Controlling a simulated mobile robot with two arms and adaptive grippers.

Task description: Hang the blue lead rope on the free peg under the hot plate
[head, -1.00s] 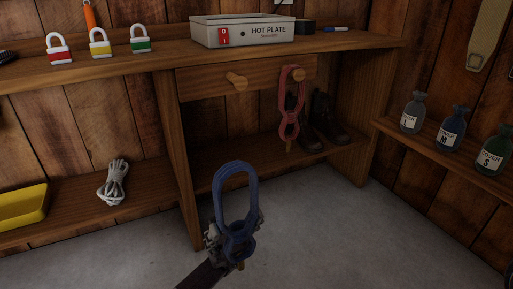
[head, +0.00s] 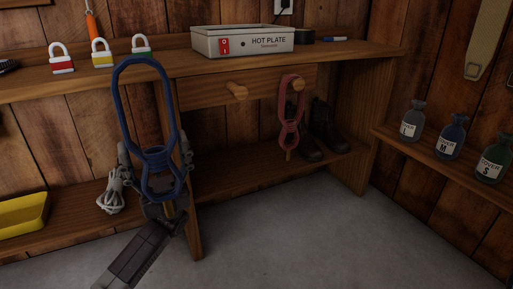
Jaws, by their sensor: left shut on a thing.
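The blue lead rope (head: 123,100) is a coil with a long upper loop and a smaller lower part. My left gripper (head: 158,178) is shut on its lower part and holds it upright, in front of the bench's left upright. The bare wooden peg (head: 237,91) sticks out of the board under the hot plate (head: 242,41), to the right of the rope and apart from it. A second peg (head: 298,85) to its right bears a red rope (head: 288,112). My right gripper is not in view.
Three padlocks, red (head: 61,60), yellow (head: 102,54) and green (head: 141,45), stand on the bench top (head: 360,47). Dark boots (head: 325,133) and a bundle of grey rope (head: 112,192) are on the lower shelf. Several bottles stand on the right shelf. The floor is clear.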

